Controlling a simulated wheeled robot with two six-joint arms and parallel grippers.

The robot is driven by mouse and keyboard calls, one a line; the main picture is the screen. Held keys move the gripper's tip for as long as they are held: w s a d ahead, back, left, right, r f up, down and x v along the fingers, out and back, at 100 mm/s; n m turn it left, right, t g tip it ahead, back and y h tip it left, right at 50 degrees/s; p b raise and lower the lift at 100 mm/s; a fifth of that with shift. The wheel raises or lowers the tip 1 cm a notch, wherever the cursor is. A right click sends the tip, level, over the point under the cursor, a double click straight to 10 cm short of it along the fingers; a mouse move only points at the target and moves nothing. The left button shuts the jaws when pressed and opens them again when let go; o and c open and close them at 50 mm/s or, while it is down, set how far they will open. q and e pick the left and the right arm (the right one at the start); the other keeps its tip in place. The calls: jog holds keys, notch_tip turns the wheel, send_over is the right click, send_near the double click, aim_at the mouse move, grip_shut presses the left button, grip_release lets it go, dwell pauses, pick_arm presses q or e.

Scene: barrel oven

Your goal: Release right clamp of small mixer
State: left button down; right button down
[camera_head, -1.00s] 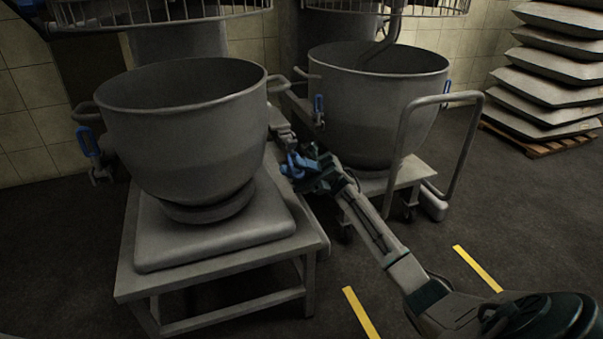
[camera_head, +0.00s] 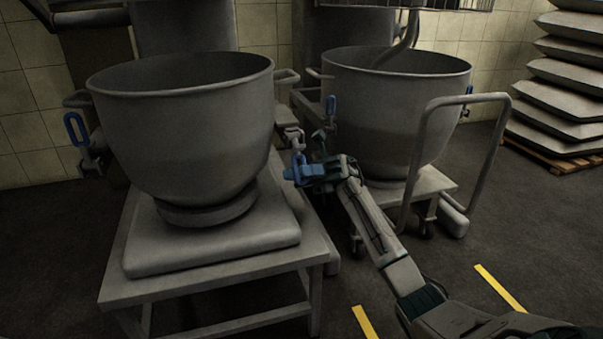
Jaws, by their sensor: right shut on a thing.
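The small mixer's grey bowl (camera_head: 182,125) sits in the left half of the view, above a low table. Its right clamp has a blue handle (camera_head: 298,159) just right of the bowl, below the bowl's side handle. My right gripper (camera_head: 297,172) is shut on this blue handle, with its arm reaching in from the lower right. The fingers partly hide the clamp, so its exact angle is hard to tell. The left clamp (camera_head: 76,132), also with a blue handle, stands upright at the bowl's left side. My left gripper is not in view.
A second mixer bowl (camera_head: 388,115) on a wheeled cart (camera_head: 436,181) with a tall push bar (camera_head: 420,140) stands close to the right of my gripper. The grey table (camera_head: 115,275) is in front. Stacked sacks (camera_head: 560,95) lie on a pallet at the right.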

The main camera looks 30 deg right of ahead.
jog(key=c, duration=1.3)
grip_release()
jog(key=shift+d, duration=0.1)
jog(key=shift+w+d+f, duration=0.15)
jog(key=shift+w+d, duration=0.05)
jog(key=shift+d, duration=0.1)
jog(key=v, duration=1)
jog(key=shift+f+b, duration=0.15)
jog(key=shift+b, duration=0.15)
